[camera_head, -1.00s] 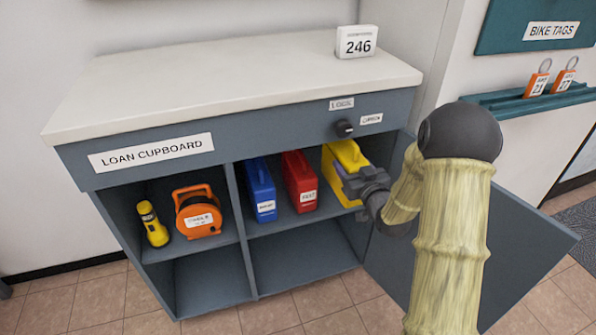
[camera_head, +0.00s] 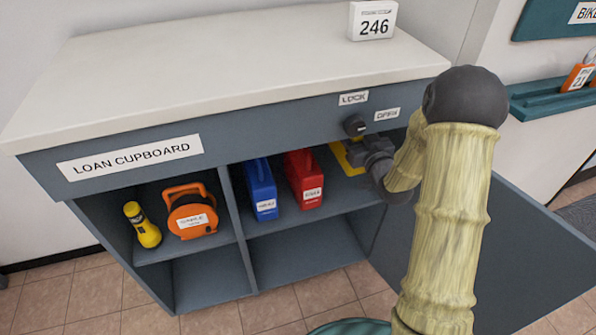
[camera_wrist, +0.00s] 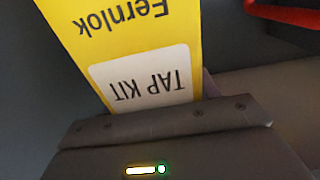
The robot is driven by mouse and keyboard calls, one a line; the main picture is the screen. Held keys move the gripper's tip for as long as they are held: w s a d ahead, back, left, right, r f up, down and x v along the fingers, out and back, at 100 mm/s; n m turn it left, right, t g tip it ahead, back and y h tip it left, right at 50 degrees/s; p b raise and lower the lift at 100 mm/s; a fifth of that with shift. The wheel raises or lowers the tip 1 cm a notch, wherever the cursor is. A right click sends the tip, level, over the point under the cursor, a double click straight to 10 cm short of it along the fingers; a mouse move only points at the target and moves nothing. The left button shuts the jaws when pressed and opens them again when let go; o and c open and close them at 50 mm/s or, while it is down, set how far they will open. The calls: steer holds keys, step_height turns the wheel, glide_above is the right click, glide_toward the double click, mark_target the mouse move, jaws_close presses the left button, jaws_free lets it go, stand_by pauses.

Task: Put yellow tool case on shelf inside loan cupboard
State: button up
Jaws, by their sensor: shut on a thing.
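The yellow tool case (camera_head: 350,160) is inside the upper right compartment of the loan cupboard (camera_head: 128,158), to the right of the red case. My gripper (camera_head: 372,163) is shut on it at the compartment's front, and my gripper and arm hide much of the case. In the wrist view the case (camera_wrist: 130,22) fills the upper middle, with an upside-down TAP KIT label, above my gripper (camera_wrist: 165,125). The shelf (camera_head: 300,219) runs under the cases. I cannot tell whether the yellow case touches it.
A blue case (camera_head: 261,190) and a red case (camera_head: 304,178) stand on the same shelf. A yellow torch (camera_head: 143,226) and an orange reel (camera_head: 190,212) are in the left compartment. The open cupboard door (camera_head: 490,260) is at right. A dark knob (camera_head: 355,125) sits above the compartment.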

steer(key=shift+w, duration=0.1)
step_height(320, 180, down, 6)
steer(key=b, duration=0.2)
steer(key=shift+r+b, duration=0.1)
steer(key=shift+b, duration=0.3)
steer(key=shift+a, duration=0.15)
steer(key=shift+f, duration=0.2)
steer(key=shift+f+b, duration=0.85)
steer(key=shift+f, duration=0.9)
steer(key=shift+f, duration=0.2)
steer(key=o, duration=1.7)
